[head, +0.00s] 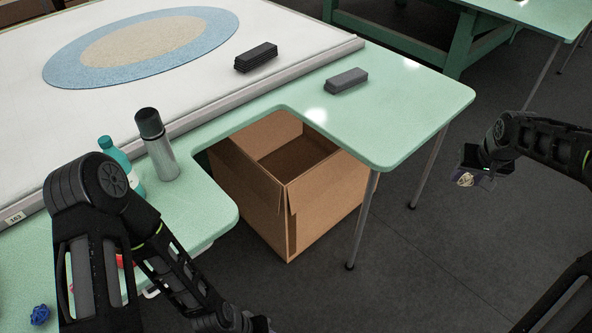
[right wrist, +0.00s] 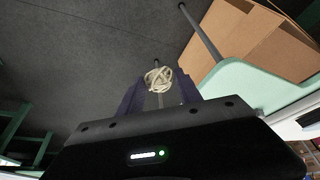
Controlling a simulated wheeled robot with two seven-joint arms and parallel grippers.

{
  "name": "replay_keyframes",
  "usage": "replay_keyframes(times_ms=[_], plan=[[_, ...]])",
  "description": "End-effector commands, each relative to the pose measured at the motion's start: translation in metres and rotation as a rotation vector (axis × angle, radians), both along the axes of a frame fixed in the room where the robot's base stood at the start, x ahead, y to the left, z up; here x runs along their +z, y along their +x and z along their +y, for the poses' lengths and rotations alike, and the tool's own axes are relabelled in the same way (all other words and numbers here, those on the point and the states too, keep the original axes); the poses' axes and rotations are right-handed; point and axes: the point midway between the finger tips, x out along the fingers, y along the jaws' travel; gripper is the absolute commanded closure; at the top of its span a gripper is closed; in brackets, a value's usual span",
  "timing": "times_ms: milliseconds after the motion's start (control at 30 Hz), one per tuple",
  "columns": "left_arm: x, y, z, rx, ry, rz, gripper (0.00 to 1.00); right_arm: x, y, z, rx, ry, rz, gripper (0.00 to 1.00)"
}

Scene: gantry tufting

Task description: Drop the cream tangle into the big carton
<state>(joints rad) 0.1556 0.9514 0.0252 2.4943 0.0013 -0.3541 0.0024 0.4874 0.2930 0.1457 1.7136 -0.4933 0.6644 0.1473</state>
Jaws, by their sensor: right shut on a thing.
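The cream tangle (head: 465,180) is a small bundle of pale cord in my right gripper (head: 472,178), at the right of the head view. In the right wrist view the tangle (right wrist: 158,79) sits between the fingertips, and the gripper is shut on it. The big carton (head: 290,190) is an open brown box on the floor, in the notch of the green table; its inside looks dark and empty. The right gripper is well to the right of the carton, over bare floor. My left arm crosses the lower left; its gripper (head: 262,325) is mostly cut off at the bottom edge.
The green table (head: 410,110) lies partly between the carton and my right gripper. A grey block (head: 346,80), a dark stack (head: 256,57), a steel flask (head: 156,145) and a teal bottle (head: 118,160) stand around. A blue tangle (head: 40,314) lies lower left.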

Motion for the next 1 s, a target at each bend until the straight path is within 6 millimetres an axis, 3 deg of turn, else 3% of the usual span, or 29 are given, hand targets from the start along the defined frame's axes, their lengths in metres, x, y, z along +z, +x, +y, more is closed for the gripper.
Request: replay_keyframes(times_ms=[567,667,767,1000], plan=[[0.000,0.000,0.000,0.000,0.000,0.000,0.64,0.002,0.001,0.008,0.008,0.002,0.000,0.96],[0.000,0.000,0.000,0.000,0.000,0.000,0.64,0.005,0.003,0.029,0.032,0.004,0.000,0.96],[0.000,0.000,0.000,0.000,0.000,0.000,0.64,0.012,0.004,0.063,0.069,0.010,0.000,0.96],[0.000,0.000,0.000,0.000,0.000,0.000,0.64,0.030,-0.011,0.171,0.187,0.010,0.001,0.96]])
